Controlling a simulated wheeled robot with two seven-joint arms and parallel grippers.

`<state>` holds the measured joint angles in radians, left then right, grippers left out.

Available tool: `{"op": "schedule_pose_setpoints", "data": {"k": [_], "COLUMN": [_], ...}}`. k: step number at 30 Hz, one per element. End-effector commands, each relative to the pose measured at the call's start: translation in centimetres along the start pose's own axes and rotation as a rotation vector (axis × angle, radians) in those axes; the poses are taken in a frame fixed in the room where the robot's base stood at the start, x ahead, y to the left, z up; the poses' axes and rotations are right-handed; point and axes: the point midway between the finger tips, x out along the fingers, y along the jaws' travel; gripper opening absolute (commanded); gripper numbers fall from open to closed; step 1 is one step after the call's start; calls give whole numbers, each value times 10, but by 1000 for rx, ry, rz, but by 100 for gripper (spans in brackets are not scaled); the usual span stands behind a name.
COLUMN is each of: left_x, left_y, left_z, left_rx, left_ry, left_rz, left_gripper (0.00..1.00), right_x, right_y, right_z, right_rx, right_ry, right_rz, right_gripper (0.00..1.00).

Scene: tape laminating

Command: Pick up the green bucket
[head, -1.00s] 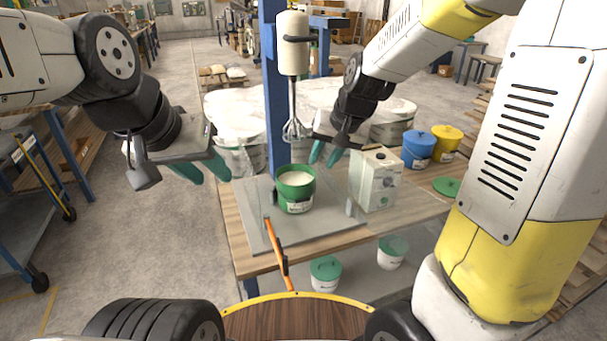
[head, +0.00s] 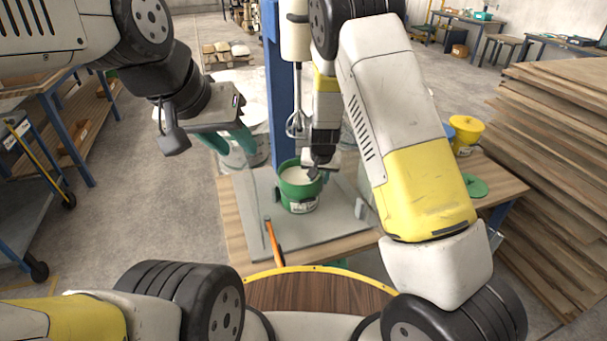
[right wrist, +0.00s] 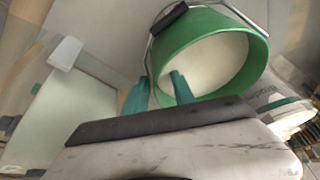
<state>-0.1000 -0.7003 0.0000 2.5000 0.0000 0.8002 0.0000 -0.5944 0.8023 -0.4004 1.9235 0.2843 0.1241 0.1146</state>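The green bucket (head: 299,201), holding white contents, stands upright on the grey board of the workbench beneath the mixer. It also shows in the right wrist view (right wrist: 246,75), with its wire handle and dark grip. My right gripper (right wrist: 158,85) is open at the bucket's rim. In the right wrist view one teal finger lies left of the rim and the other overlaps the opening; contact cannot be told. My left gripper (head: 232,142) is open and empty, above and left of the bucket.
The mixer whisk (head: 297,121) hangs just behind and above the bucket. An orange-handled tool (head: 273,240) lies at the board's front. A yellow bucket (head: 467,132) and a green lid (head: 475,186) are on the right side of the bench. Stacked planks (head: 555,150) stand farther right.

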Motion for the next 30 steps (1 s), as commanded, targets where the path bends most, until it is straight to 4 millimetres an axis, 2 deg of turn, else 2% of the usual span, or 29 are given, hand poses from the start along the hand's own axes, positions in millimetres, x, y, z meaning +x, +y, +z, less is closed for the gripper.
{"op": "schedule_pose_setpoints", "data": {"k": [9, 18, 23, 30], "left_x": [0, 0, 0, 0], "left_y": [0, 0, 0, 0], "left_z": [0, 0, 0, 0], "left_rx": [0, 0, 0, 0], "left_ry": [0, 0, 0, 0], "left_rz": [0, 0, 0, 0], "left_gripper": [36, 36, 36, 36], "right_x": [44, 49, 49, 49], "right_y": [0, -1, -1, 0], "right_z": [3, 3, 3, 3], "right_rx": [1, 1, 1, 1], "right_ry": [-2, -1, -1, -1], "right_rz": [0, -1, -1, 0], "right_gripper": [31, 31, 1, 0]}}
